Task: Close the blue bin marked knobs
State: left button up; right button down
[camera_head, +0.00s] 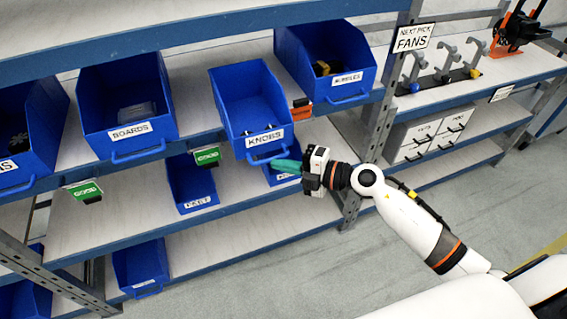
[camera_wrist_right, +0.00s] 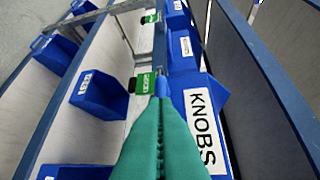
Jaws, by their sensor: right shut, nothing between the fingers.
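The blue bin marked KNOBS (camera_head: 245,91) sits on the upper shelf in the head view and juts out past the shelf's front edge, lower and further forward than the bins beside it. Its white label (camera_head: 265,138) faces me, with a blue handle below it. My right gripper (camera_head: 278,162) has teal fingers, is shut and empty, and lies at the bin's front by the handle. In the right wrist view the teal fingers (camera_wrist_right: 158,110) are together beside the KNOBS label (camera_wrist_right: 203,130); whether they touch the bin I cannot tell. My left gripper is not in view.
Green tags (camera_head: 207,156) hang on the shelf edge. A grey upright post (camera_head: 378,135) stands right of the bins. Smaller blue bins (camera_head: 192,184) sit below.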

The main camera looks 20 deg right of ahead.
aim_at(269, 126)
jog(key=w+b, duration=0.1)
jog(key=w, duration=0.5)
jog(key=w+b, duration=0.1)
jog(key=w, duration=0.6)
jog(key=shift+a+f, duration=0.1)
jog(key=shift+a, duration=0.1)
jog(key=shift+w, duration=0.3)
jog(key=shift+d+r, duration=0.1)
jog(key=shift+r, duration=0.25)
jog(key=shift+r, duration=0.1)
